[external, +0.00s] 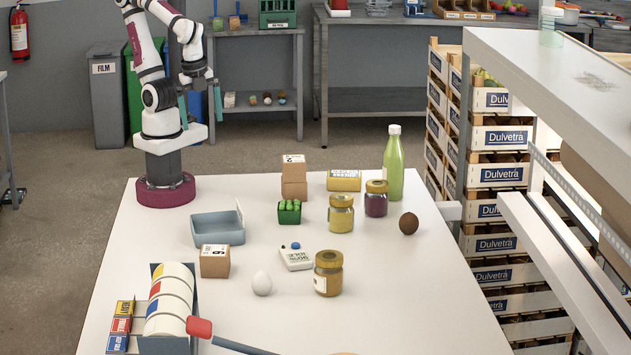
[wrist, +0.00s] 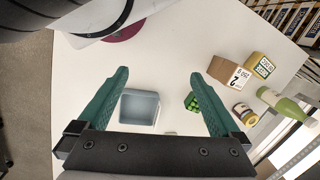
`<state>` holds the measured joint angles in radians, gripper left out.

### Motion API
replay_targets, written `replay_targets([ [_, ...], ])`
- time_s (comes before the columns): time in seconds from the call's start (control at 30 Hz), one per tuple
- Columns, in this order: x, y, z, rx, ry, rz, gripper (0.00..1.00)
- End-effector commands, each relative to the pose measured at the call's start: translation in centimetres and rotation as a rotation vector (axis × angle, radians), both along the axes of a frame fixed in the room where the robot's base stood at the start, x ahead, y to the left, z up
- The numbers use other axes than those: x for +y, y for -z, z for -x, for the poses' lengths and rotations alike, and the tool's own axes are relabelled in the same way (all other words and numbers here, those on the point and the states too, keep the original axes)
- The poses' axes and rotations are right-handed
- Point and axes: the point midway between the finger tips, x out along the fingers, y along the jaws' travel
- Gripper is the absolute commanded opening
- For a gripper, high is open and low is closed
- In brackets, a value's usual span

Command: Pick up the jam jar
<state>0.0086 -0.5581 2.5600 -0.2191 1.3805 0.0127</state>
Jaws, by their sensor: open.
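Three gold-lidded jars stand upright on the white table. The one with dark purple contents, which I take as the jam jar (external: 376,203), is at the back right beside the green bottle (external: 394,165). A yellow jar (external: 341,217) stands just in front and left of it, and an amber jar (external: 328,277) stands nearer the camera. In the wrist view one jar (wrist: 243,112) shows near the bottle; its contents are hard to tell. My gripper (external: 200,104) is open and empty, high above the far left of the table. Its teal fingers (wrist: 158,73) frame the blue-grey tray.
The blue-grey tray (external: 218,236), cardboard boxes (external: 294,184), a green carton (external: 289,217) and a yellow box (external: 344,186) stand around the middle. An egg (external: 262,284), a small device (external: 296,260) and a brown round fruit (external: 409,223) lie nearby. The right front table is clear.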

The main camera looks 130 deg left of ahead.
Motion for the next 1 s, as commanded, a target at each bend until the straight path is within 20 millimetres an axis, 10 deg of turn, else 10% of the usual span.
replay_targets([
  [0.53,0.8,0.2,-1.3,-0.034,-0.043,-0.023,1.0],
  [0.8,12.1,3.8,-20.0,-0.592,-0.323,-0.082,1.0],
  [1.0,12.5,8.0,-26.0,-0.791,-0.351,0.249,1.0],
])
